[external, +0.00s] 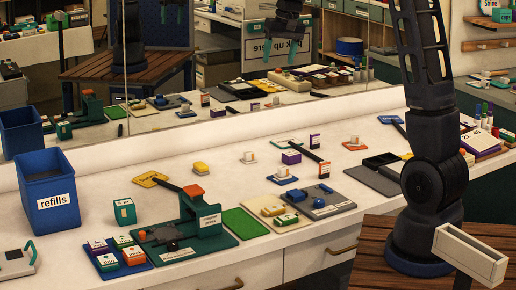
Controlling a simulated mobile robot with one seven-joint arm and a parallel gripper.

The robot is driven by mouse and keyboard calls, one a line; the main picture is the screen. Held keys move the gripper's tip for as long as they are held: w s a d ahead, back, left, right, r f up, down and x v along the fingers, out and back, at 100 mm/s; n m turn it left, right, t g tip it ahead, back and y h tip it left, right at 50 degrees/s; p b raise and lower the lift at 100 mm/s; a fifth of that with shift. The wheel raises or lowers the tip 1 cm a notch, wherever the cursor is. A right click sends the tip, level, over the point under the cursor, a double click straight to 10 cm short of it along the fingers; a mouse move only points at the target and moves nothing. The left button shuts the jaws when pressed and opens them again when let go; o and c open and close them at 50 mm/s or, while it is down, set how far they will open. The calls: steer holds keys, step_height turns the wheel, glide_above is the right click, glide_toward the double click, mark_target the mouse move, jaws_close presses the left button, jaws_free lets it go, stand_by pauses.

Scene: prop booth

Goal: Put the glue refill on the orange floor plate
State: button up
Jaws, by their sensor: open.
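My gripper shows only as a mirror reflection (279,58) at the upper middle, its teal fingers apart and nothing seen between them. The real gripper is above the frame. A small orange plate (362,147) lies at the back of the white counter, with a small pale block on it. I cannot tell which one is the floor plate. No item is readable as the glue refill; small upright boxes (314,141) and a green box (124,211) stand on the counter.
A blue bin (57,210) labelled refills stands at the left. A green press (195,230), a tray of small blocks (117,255) and grey trays (380,170) crowd the front and right. The mirror rises behind the counter.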

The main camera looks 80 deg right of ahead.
steer(key=s+a+r+n, duration=0.2)
steer(key=a, duration=0.7)
steer(key=s+a+r+n+t, duration=0.1)
steer(key=s+a+r, duration=0.1)
steer(key=a, duration=0.6)
steer(key=s+a+r+n, duration=0.1)
steer(key=a+r+n, duration=0.15)
steer(key=a, duration=0.65)
steer(key=s+a+f+n, duration=0.2)
steer(key=s+a, duration=0.6)
steer(key=a, duration=0.1)
steer(key=s+a+f+n+t, duration=0.1)
steer(key=s+a+f+n, duration=0.1)
steer(key=s+a, duration=0.7)
steer(key=shift+s+n, duration=0.15)
steer(key=shift+n, duration=0.6)
